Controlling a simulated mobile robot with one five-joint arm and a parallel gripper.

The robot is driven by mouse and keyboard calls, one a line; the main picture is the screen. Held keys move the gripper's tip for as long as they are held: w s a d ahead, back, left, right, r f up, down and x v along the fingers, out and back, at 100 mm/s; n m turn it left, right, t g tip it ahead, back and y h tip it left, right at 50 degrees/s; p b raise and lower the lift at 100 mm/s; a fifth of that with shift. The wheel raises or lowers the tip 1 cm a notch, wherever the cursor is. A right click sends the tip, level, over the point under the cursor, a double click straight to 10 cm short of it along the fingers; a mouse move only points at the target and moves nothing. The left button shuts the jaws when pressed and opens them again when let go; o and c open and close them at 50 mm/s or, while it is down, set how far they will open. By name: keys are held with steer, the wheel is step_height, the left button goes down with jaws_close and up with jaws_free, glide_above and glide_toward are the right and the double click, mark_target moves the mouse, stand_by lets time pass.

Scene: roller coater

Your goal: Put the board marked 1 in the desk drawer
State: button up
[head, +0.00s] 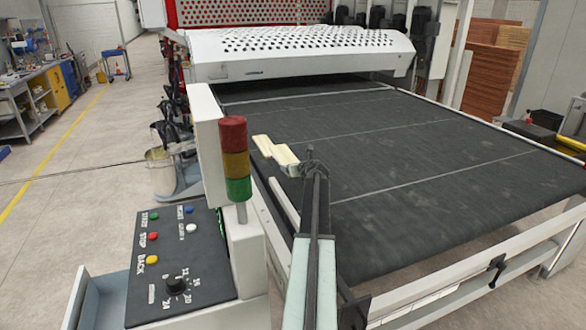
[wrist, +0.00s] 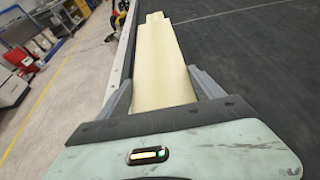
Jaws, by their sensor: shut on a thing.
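A pale wooden board (head: 276,151) extends from my gripper (head: 308,163), above the left side of the black conveyor belt. In the wrist view, the board (wrist: 160,70) lies between both fingers of my gripper (wrist: 160,84), which is shut on it. Its stepped far end points away from me. No number shows on the board. I cannot make out a desk drawer in either view.
The wide belt (head: 400,150) of the coating machine fills the middle and right. A signal tower (head: 235,160) and control panel (head: 170,265) stand close on the left. A bucket (head: 160,170) stands beyond them. Workbenches (head: 45,90) line the far left, across open floor.

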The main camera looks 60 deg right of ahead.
steer(key=shift+r, duration=0.65)
steer(key=shift+f, duration=0.15)
